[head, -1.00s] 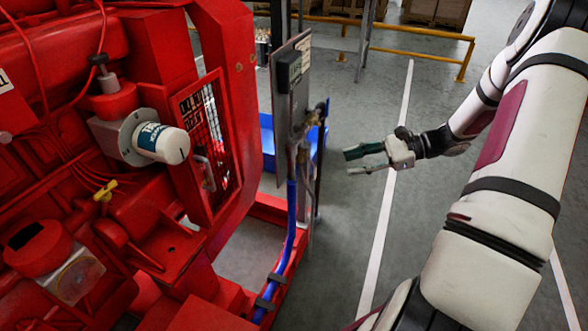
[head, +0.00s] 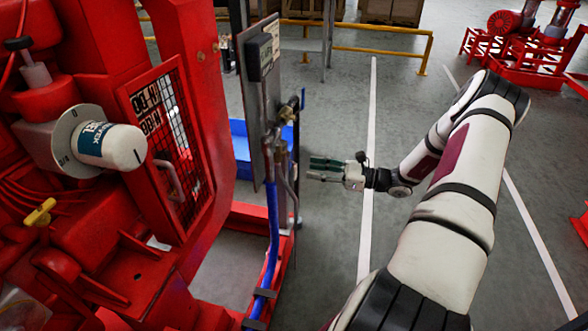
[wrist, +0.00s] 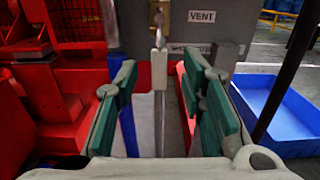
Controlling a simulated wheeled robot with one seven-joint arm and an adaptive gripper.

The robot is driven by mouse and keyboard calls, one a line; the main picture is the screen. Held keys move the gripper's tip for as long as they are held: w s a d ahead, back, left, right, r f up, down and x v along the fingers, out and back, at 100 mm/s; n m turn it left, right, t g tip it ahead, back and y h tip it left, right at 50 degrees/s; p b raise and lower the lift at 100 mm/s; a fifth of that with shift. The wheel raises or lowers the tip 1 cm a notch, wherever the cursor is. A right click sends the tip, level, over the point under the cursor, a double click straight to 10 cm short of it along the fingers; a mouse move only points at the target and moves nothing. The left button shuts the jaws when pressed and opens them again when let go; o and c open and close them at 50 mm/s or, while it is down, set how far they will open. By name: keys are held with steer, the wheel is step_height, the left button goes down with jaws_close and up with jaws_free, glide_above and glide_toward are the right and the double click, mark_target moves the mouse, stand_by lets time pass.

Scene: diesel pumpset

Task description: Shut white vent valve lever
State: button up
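The vent valve lever (wrist: 159,30) is a narrow pale bar pointing down on the grey panel (wrist: 125,25), left of a label (wrist: 201,17) reading VENT. In the wrist view it lies between the lines of my two fingers, beyond their tips. In the head view the panel (head: 252,110) is seen nearly edge-on, and I cannot clearly pick out the lever among the pipes. My gripper (head: 317,169) is open and empty, just right of the panel's pipework. Its green-padded fingers stand wide apart in the wrist view (wrist: 160,78).
The red engine (head: 95,210) with its mesh guard (head: 172,140) fills the left. A blue pipe (head: 272,235) runs down below the panel. A blue tray (wrist: 285,110) lies beyond at the right. Open grey floor (head: 335,230) lies right of the panel.

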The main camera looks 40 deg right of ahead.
mark_target(295, 164)
steer(key=b+x, duration=0.1)
steer(key=x, duration=0.6)
jaws_close()
